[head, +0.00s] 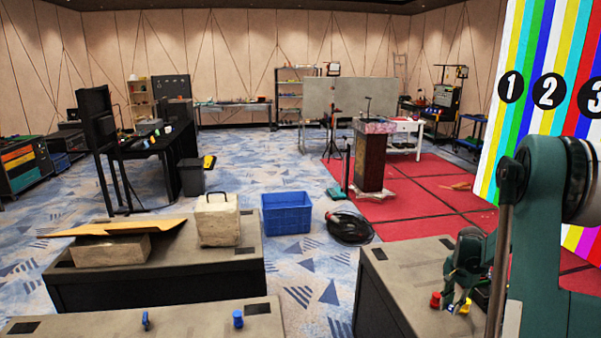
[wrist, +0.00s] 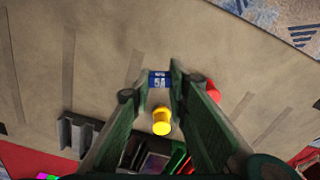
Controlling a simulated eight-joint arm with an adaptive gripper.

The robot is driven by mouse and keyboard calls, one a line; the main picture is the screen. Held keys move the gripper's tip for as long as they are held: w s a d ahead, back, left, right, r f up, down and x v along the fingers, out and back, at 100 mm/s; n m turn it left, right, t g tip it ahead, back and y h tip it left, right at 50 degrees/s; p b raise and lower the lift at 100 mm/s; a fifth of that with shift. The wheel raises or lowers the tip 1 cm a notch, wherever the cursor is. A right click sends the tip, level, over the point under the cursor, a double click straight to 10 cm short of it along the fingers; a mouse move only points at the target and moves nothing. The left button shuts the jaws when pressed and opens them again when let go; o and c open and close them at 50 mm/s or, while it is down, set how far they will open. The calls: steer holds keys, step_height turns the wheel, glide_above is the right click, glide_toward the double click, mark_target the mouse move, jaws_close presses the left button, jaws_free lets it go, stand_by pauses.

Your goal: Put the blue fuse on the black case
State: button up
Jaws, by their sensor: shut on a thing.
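My gripper (wrist: 161,80) is shut on the blue fuse (wrist: 159,79), which has white markings and spans the gap between the fingertips in the wrist view. A yellow piece (wrist: 162,121) shows between the fingers lower in that view, apart from both. A dark case-like box (wrist: 128,155) with coloured contents is at the bottom, partly hidden by the fingers; I take it for the black case. In the head view my gripper (head: 455,288) is low over the right table, and the blue fuse cannot be made out there.
A red piece (head: 435,300) stands left of my gripper; it also shows beside the right finger in the wrist view (wrist: 213,91). Two other blue pieces stand on the front table, one left (head: 145,320) and one right (head: 238,318). The right table's left part (head: 400,270) is clear.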

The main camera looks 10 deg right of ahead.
steer(key=w+a+f+n, duration=0.2)
steer(key=w+a+n, duration=0.15)
steer(key=a, duration=0.95)
steer(key=w+a+f+n, duration=0.15)
steer(key=a+n, duration=0.25)
steer(key=a, duration=0.8)
steer(key=s+a+f+n, duration=0.1)
steer(key=a+n, duration=0.2)
steer(key=a, duration=0.9)
steer(key=s+a+f+n, duration=0.1)
steer(key=s+a+n, duration=0.1)
steer(key=a, duration=1)
steer(key=shift+s+a+n, duration=0.15)
steer(key=shift+a+n, duration=0.15)
steer(key=shift+n, duration=0.55)
steer(key=shift+d, duration=0.15)
